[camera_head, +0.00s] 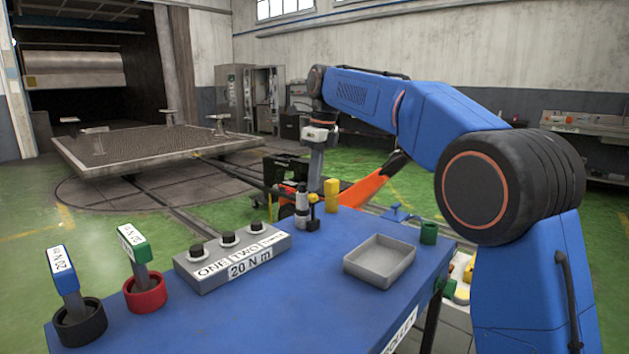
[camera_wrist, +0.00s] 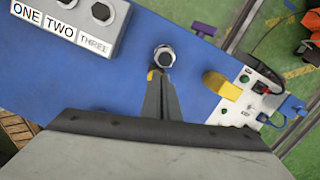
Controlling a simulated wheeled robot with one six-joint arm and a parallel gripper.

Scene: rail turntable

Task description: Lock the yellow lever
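A yellow lever (camera_wrist: 222,85) shows in the wrist view, at the edge of the blue table beside a white panel. In the head view a yellow upright piece (camera_head: 331,190) stands at the table's far edge, seemingly the same lever. My gripper (camera_wrist: 160,76) points down to the left of it, apart from it. Its fingers look closed together, with no clear gap. A small yellow bit shows by the fingertips; I cannot tell if it is touched. In the head view my gripper (camera_head: 315,180) hangs above the far part of the table, just left of the yellow piece.
A silver-topped cylinder (camera_wrist: 164,57) stands close by the fingertips. A grey box marked ONE, TWO, THREE (camera_head: 235,262) is to the left. A grey tray (camera_head: 380,260) and a blue knob (camera_head: 397,213) are to the right. Two handled tools stand at front left.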

